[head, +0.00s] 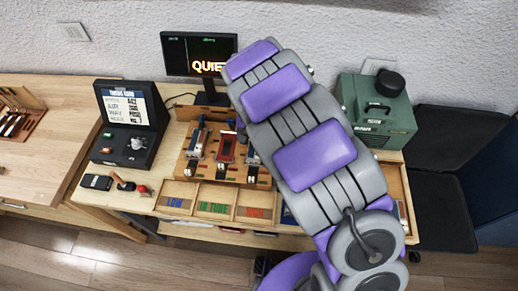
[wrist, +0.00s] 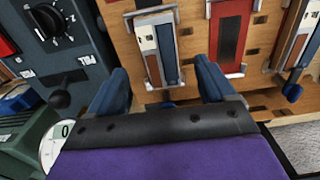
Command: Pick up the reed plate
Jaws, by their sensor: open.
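A wooden rack (head: 184,166) on the bench holds narrow plates in metal holders. In the wrist view, a plate with a pale label and blue and brown strips (wrist: 172,62) sits in its holder between and beyond my fingers. A red plate (wrist: 230,38) sits to its right, and it also shows in the head view (head: 226,149). Another narrow plate (wrist: 296,42) is at the far right. I cannot tell by look which one is the reed plate. My gripper (wrist: 162,68) is open, its blue fingers apart with nothing visibly held. My arm hides part of the rack in the head view.
A labelled sorting tray (head: 216,208) lies in front of the rack. A black case with a screen (head: 132,118) stands left, a green box (head: 375,110) right. A monitor (head: 199,54) is behind. In the wrist view, a dial panel (wrist: 52,40) is near the left finger.

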